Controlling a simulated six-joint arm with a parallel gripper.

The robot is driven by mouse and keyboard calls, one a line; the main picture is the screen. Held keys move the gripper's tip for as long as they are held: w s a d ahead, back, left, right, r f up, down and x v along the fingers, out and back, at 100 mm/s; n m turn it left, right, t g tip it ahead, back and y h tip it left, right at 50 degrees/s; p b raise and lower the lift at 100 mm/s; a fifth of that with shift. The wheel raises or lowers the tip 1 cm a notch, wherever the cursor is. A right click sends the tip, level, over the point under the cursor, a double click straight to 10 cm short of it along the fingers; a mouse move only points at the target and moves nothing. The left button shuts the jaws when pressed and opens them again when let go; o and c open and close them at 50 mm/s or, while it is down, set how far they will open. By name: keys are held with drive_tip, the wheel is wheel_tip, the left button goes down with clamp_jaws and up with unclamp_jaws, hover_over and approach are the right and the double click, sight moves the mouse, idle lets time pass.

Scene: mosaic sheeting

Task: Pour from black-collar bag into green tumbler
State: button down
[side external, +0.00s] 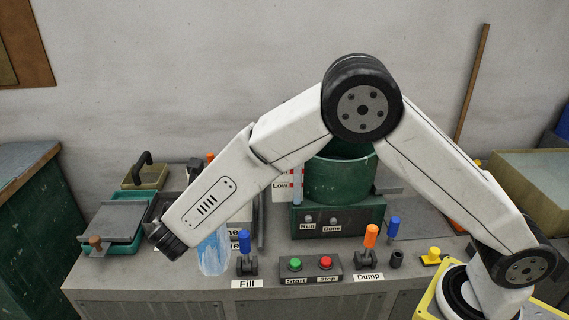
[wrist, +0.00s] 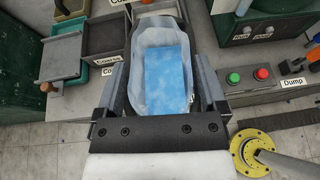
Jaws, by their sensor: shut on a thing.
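A clear bag with blue contents (wrist: 167,78) lies between the fingers of my gripper (wrist: 158,62) in the wrist view, and the gripper is shut on it. I cannot make out its collar. In the side external view the bag (side external: 213,254) hangs in front of the bench, partly hidden by my wrist. The green tumbler (side external: 339,182) stands on its green base at the back of the bench, right of the bag and apart from it. My arm partly covers it. Its side also shows at the top right of the wrist view (wrist: 238,8).
A control box with green and red buttons (side external: 309,269) sits at the bench front. Orange lever (side external: 370,236) and blue lever (side external: 244,242) stand beside it. A green-edged tray (side external: 116,221) and dark bins (wrist: 105,40) are at left. Wooden crate (side external: 532,182) at right.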

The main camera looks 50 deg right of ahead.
wheel_tip(320, 180, up, 26)
drive_tip(key=f, duration=0.1)
drive_tip(key=s+d+m+g+h, duration=0.1)
drive_tip(key=s+d+m+g, duration=0.25)
drive_tip(key=d, duration=1.35)
drive_tip(key=s+d+m+g, duration=0.2)
drive_tip(key=d+m+g, duration=0.2)
drive_tip(key=d, duration=1.3)
drive_tip(key=shift+n, duration=0.25)
drive_tip(key=shift+w+d+f, duration=0.1)
drive_tip(key=shift+f, duration=2.45)
wheel_tip(320, 180, down, 6)
drive_tip(key=d+y, duration=0.1)
drive_tip(key=y, duration=0.4)
drive_tip(key=shift+d+f+g+y, duration=0.15)
drive_tip(key=shift+d+g+y, duration=0.1)
drive_tip(key=shift+g+y, duration=0.1)
drive_tip(key=shift+f, duration=0.15)
